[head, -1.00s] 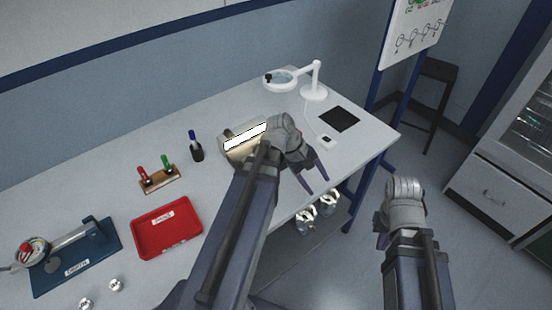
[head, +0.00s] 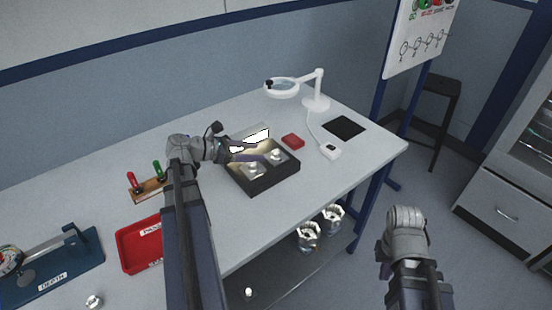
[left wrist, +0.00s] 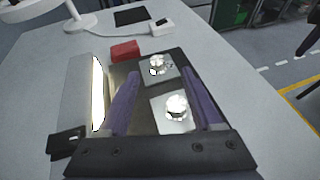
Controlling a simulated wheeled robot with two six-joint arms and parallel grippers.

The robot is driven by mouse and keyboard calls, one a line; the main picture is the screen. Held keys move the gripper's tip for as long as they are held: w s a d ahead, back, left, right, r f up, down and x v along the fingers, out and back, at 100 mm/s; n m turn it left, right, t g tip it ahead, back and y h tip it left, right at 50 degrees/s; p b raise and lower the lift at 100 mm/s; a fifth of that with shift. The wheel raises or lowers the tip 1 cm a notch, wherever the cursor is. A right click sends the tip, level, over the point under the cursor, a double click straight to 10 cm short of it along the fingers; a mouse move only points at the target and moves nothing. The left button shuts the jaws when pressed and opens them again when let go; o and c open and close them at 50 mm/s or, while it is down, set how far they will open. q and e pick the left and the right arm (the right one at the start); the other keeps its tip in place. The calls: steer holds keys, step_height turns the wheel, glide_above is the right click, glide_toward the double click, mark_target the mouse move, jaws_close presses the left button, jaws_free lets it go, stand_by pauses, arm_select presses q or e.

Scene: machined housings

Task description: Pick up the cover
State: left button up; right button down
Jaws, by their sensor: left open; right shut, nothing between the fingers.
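Two square metal plates with round shiny knobs lie in a black tray (head: 268,181); I cannot tell for sure which piece is the cover. The nearer plate (left wrist: 163,117) and the farther plate (left wrist: 166,75) show in the left wrist view, and the tray also shows in the head view around the plates. My left gripper (head: 258,155) is open over the tray, its purple fingers (left wrist: 157,84) on either side of the plates in the wrist picture. Nothing is held. My right gripper (head: 382,246) is shut and empty, off the table at right, its fingers mostly hidden.
A red block (head: 293,141) lies behind the tray, beside a bright-faced box (head: 256,134). A magnifier lamp (head: 317,90), a black pad (head: 344,126) and a small white box (head: 331,151) stand farther right. A red bin (head: 135,245) is at left. The table's right front is clear.

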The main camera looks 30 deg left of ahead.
mark_target(271, 158)
arm_select(q)
steer(key=shift+x, duration=1)
steer(key=shift+w+d+f+b, duration=0.1)
steer(key=shift+w+f+b, duration=0.25)
steer(key=shift+b, duration=0.25)
steer(key=b+x, duration=0.1)
steer(key=x, duration=0.2)
steer(key=shift+w+f+b, duration=0.2)
steer(key=shift+f+b, duration=0.15)
steer(key=shift+w+d, duration=0.25)
steer(key=shift+w, duration=0.05)
steer(key=shift+c, duration=0.3)
jaws_close()
